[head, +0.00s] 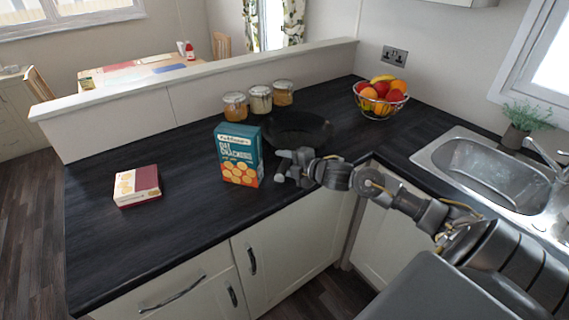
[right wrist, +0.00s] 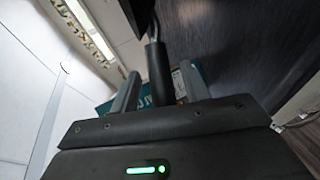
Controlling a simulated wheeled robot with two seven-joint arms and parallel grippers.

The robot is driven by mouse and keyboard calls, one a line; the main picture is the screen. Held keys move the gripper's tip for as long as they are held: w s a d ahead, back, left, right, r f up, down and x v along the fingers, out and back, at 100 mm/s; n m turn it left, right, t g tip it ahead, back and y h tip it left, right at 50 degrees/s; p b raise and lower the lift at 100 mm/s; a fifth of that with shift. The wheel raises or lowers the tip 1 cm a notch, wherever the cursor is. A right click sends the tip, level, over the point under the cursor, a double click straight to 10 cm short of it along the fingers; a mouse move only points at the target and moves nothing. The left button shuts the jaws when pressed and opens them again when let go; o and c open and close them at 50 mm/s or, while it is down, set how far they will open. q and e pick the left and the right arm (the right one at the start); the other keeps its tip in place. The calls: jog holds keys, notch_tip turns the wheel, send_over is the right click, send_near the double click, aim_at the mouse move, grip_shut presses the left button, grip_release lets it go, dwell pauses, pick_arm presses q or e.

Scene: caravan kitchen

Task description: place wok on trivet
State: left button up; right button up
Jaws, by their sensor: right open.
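The dark wok (head: 298,129) sits on the black worktop behind the teal cracker box, partly hidden by that box and my right gripper. My right gripper (head: 284,168) is at the near side of the wok. In the right wrist view its two fingers (right wrist: 158,95) stand apart, with the wok's black handle (right wrist: 158,72) between them. I see a gap on each side of the handle, so the jaws are not closed on it. I cannot make out a trivet in either view. My left gripper does not show.
The teal cracker box (head: 239,156) stands upright close left of my right gripper. A red and white box (head: 137,186) lies farther left. Jars (head: 260,99) stand behind, a fruit bowl (head: 380,99) back right, the sink (head: 485,172) at right. The left worktop has free room.

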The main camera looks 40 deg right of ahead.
jog(key=b+v, duration=0.1)
jog(key=v, duration=1.1)
jog(key=shift+b, duration=0.3)
